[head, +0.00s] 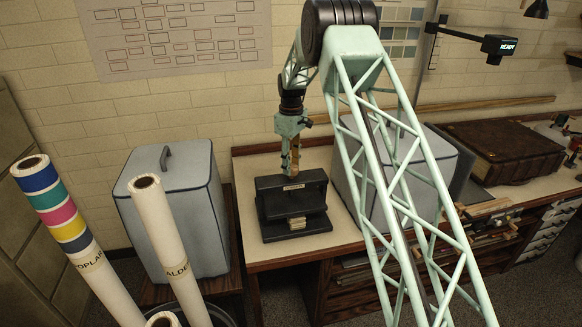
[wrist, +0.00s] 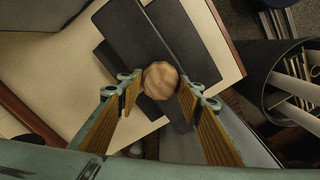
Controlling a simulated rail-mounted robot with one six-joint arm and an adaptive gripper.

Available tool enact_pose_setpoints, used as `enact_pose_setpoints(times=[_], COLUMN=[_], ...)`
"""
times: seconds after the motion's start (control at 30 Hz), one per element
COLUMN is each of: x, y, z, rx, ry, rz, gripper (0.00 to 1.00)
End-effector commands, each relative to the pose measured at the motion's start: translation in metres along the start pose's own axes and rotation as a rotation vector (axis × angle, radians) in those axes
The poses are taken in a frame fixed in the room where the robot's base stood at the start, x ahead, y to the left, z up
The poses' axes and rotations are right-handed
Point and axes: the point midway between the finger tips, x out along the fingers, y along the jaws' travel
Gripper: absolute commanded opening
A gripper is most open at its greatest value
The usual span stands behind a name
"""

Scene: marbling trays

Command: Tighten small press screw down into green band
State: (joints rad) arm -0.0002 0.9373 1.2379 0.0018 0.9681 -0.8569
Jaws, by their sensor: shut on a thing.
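A small black press (head: 268,200) stands on the bench near its left front corner, with a pale stack (head: 297,223) low in its front opening. In the wrist view, the press (wrist: 128,30) lies under the fingers. The screw's round wooden knob (wrist: 160,80) sits between the two fingertips. My gripper (head: 290,168) points straight down over the press top. In the wrist view, my gripper (wrist: 161,88) is shut on the knob, with a wood-coloured pad on each side. The screw's shaft is hidden under the knob. I cannot make out a green band.
Grey covered boxes stand left (head: 160,240) and right (head: 440,195) of the press. Tall paper rolls (head: 170,245) stand at the front left. A brown case (head: 505,150) lies farther right on the bench. The bench top (head: 250,170) is bare beside the press.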

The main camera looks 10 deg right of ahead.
Motion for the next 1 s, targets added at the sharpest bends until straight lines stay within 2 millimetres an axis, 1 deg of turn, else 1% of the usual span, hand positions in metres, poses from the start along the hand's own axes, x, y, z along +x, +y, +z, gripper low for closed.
enact_pose_setpoints(times=[1.0], x=[-0.0004], y=[0.0020], z=[0.0007], rx=[0.803], ry=[0.002], rz=[0.000], gripper=[0.23])
